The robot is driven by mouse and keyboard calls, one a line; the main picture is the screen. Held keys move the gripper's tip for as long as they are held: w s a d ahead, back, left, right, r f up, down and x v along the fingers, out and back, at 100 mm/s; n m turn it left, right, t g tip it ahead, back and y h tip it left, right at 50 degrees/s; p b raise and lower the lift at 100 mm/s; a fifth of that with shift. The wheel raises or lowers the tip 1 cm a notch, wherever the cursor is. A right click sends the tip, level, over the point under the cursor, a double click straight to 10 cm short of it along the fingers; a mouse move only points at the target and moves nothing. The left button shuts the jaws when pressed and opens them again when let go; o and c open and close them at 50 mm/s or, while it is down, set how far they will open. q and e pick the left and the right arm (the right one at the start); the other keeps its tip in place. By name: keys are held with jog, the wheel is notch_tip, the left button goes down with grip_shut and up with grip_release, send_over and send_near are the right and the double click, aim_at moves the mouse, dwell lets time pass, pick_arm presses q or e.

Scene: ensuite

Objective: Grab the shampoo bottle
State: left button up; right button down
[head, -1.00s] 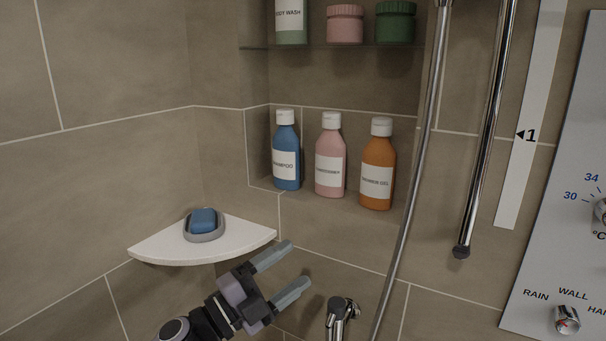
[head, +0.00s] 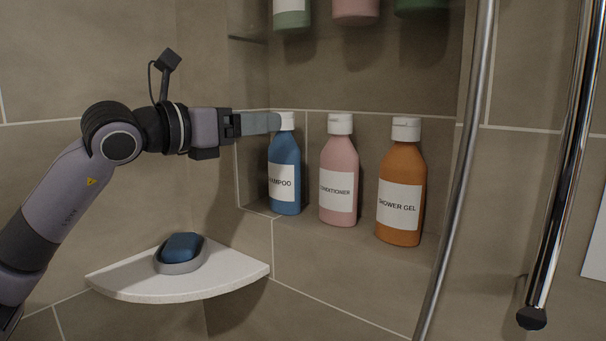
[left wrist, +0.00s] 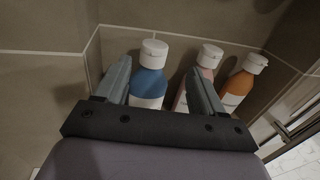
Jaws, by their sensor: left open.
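The blue shampoo bottle (head: 285,172) with a white cap stands upright in the wall niche, at the left of three bottles. My left gripper (head: 262,123) is level with its cap and covers part of the cap's left side in the head view. In the left wrist view the open fingers of my left gripper (left wrist: 160,85) lie to either side of the shampoo bottle (left wrist: 149,82). The right finger is in front of the pink conditioner bottle. I cannot tell whether the fingers touch any bottle. My right gripper is not in view.
The pink conditioner bottle (head: 338,178) and the orange shower gel bottle (head: 400,190) stand to the right. A glass shelf with containers is above. A white corner shelf (head: 225,280) holds a blue soap (head: 183,246) in a dish. A shower hose (head: 455,190) hangs at the right.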

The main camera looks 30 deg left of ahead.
aim_at(280, 112)
pick_arm(q)
jog(key=p+x, duration=0.1)
jog(key=x, duration=0.1)
jog(key=p+x, duration=0.1)
jog(key=x, duration=0.1)
jog(key=p+x, duration=0.1)
jog(key=x, duration=0.1)
jog(key=shift+w+a+r, duration=0.3)
jog(key=shift+w+a, duration=0.05)
jog(key=shift+w, duration=0.05)
jog(key=shift+w+d+f, duration=0.1)
jog(key=shift+w, duration=0.25)
jog(key=shift+c, duration=0.3)
grip_shut()
